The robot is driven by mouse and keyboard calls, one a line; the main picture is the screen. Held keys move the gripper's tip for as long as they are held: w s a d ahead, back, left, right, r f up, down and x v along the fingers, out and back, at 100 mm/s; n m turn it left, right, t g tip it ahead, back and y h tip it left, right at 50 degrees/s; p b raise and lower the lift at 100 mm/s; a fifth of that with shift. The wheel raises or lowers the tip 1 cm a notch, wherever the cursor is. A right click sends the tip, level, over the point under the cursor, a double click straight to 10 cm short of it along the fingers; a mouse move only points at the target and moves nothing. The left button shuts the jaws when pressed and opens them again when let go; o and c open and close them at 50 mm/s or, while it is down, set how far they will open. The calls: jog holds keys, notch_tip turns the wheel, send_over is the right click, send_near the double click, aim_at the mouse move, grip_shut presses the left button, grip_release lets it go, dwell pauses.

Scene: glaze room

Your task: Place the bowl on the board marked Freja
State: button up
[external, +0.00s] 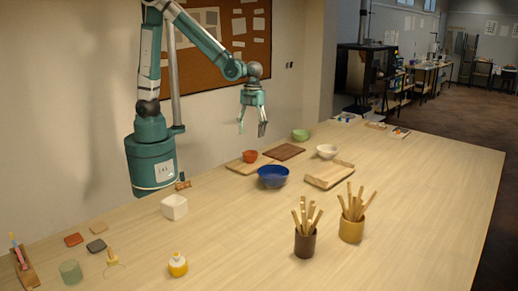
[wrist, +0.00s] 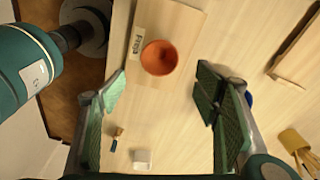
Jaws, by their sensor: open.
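A small orange-red bowl (external: 250,156) sits upright on a light wooden board (external: 236,167). In the wrist view the bowl (wrist: 159,58) rests on the lower part of that board (wrist: 180,18). A label reading Freja (wrist: 137,39) is on the board's left side, beside the bowl. My gripper (external: 251,131) hangs above the table near the board, pointing down. Its fingers are spread apart and empty, and the bowl shows beyond the gap between the fingertips (wrist: 160,88), not touching them.
A blue bowl (external: 273,176), a white bowl (external: 327,152) and a green bowl (external: 300,135) stand nearby. A dark board (external: 284,151) and another light board (external: 329,176) lie close. Two stick-filled pots (external: 305,243) (external: 351,229) stand in front. The table's right side is clear.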

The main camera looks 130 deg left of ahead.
jog(key=s+d+r+n+t, duration=0.2)
jog(key=s+d+r+n, duration=0.1)
jog(key=d, duration=0.6)
jog(key=s+d+r+n+t+y, duration=0.1)
jog(key=s+d+r+n, duration=0.3)
jog(key=d, duration=0.5)
jog(key=s+d+r+n+t, duration=0.3)
jog(key=d+r+n, duration=0.3)
jog(key=d, duration=0.3)
jog(key=shift+s+d+r+n+t, duration=0.3)
jog(key=shift+s+r+n+t, duration=0.15)
jog(key=shift+n, duration=0.45)
